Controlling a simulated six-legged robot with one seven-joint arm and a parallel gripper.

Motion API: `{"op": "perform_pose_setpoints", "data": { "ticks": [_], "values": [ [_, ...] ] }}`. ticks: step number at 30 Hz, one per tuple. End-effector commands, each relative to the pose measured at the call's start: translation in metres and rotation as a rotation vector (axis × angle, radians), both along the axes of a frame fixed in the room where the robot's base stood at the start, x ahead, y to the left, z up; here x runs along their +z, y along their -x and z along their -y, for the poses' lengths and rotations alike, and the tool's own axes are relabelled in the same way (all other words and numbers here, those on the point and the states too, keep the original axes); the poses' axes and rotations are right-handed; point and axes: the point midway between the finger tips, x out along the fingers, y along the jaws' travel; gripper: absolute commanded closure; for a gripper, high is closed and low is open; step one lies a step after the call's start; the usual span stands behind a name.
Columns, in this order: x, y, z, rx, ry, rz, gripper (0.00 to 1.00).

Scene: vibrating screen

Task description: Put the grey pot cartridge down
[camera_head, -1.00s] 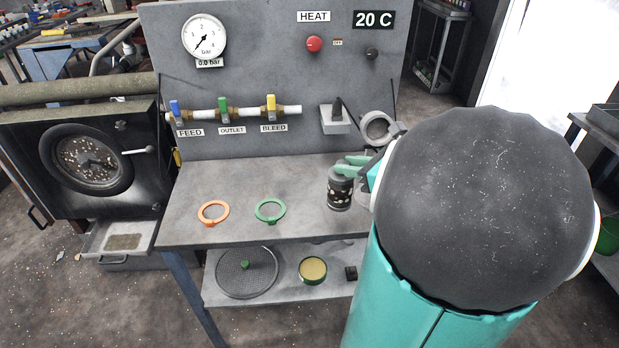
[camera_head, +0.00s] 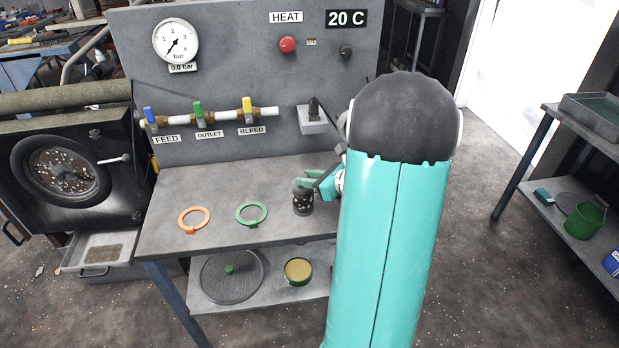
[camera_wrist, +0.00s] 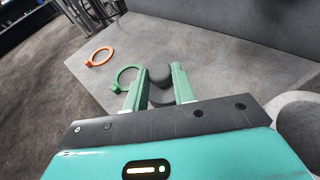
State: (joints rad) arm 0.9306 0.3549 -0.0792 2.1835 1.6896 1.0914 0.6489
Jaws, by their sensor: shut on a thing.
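The grey pot cartridge (camera_head: 303,203) is a small dark cylinder with a band of pale spots. It is upright at the right part of the grey bench, right of the green ring. My gripper (camera_head: 311,181) has its green fingers closed on the cartridge's top. In the wrist view my gripper (camera_wrist: 158,84) has one finger on each side of the cartridge's rounded dark grey top (camera_wrist: 160,74). The lower part is hidden there. The cartridge's base is at or very close to the bench top; I cannot tell if it touches.
An orange ring (camera_head: 194,220) and a green ring (camera_head: 251,214) lie on the bench (camera_head: 175,190), left of the cartridge. A panel with valves and a gauge (camera_head: 176,41) rises behind. A round grey rim (camera_wrist: 300,112) is close on the right in the wrist view.

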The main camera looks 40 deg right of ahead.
Motion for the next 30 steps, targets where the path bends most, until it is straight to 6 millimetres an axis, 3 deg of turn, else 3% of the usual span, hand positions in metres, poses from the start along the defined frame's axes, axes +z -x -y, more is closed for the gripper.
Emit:
{"op": "perform_pose_setpoints", "data": {
  "ticks": [9,10,12,13,23,30],
  "values": [
    [-0.002,0.000,0.000,0.000,0.000,0.001,1.00],
    [-0.002,0.000,0.000,0.000,0.000,0.001,0.68],
    [-0.002,0.000,0.000,0.000,0.000,0.001,0.55],
    [-0.002,0.000,0.000,0.000,0.000,0.001,0.52],
    [0.001,0.000,0.000,0.001,0.002,0.001,0.52],
    [0.014,0.032,0.007,-0.003,0.002,0.001,0.52]
  ]
}}
